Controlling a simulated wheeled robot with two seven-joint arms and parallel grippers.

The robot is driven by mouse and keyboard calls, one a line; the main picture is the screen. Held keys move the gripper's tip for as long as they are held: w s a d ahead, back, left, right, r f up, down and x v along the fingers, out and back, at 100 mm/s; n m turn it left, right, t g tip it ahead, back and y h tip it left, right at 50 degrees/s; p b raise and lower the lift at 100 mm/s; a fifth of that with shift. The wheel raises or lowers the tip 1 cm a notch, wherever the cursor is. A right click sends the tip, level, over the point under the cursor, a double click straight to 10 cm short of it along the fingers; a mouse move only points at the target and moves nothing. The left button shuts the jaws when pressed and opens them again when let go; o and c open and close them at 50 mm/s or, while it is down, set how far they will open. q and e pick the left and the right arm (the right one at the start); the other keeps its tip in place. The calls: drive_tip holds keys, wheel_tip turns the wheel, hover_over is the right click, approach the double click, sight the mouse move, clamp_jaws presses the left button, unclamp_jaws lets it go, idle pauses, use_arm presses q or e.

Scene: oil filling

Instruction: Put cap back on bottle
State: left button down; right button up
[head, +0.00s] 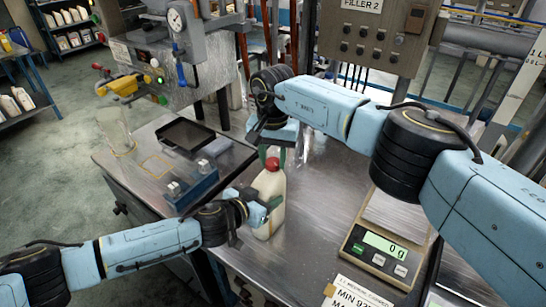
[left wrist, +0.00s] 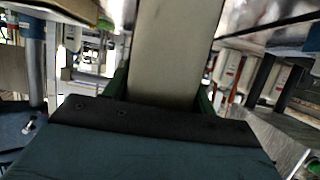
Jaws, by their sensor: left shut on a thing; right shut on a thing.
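A cream bottle (head: 270,186) stands upright on the metal table in the head view. My left gripper (head: 262,207) is shut on its body from the left. In the left wrist view the pale bottle body (left wrist: 172,55) fills the space between the green fingers. A red cap (head: 272,163) is at the top of the bottle. My right gripper (head: 273,156) points down over it, with its green fingers shut on the cap. The cap looks in line with the bottle neck. Whether it is fully seated cannot be told.
A digital scale (head: 378,252) reading 0 g stands to the right. A blue block holder (head: 190,188) and a dark tray (head: 185,134) lie to the left, with a clear beaker (head: 118,138) beyond. The table (head: 310,215) is bare between bottle and scale.

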drive_tip(key=m, duration=0.4)
drive_tip(key=shift+m, duration=0.3)
drive_tip(key=m, duration=0.5)
drive_tip(key=shift+m, duration=0.3)
drive_tip(key=m, duration=0.5)
drive_tip(key=shift+m, duration=0.3)
drive_tip(key=m, duration=0.3)
drive_tip(key=shift+m, duration=0.3)
drive_tip(key=m, duration=0.5)
drive_tip(key=shift+m, duration=0.3)
drive_tip(key=m, duration=0.5)
drive_tip(key=shift+f+m, duration=0.1)
drive_tip(key=shift+m, duration=0.2)
drive_tip(key=m, duration=0.5)
drive_tip(key=shift+m, duration=0.3)
drive_tip(key=m, duration=0.4)
drive_tip(key=o, duration=1.2)
drive_tip(key=shift+c, duration=0.2)
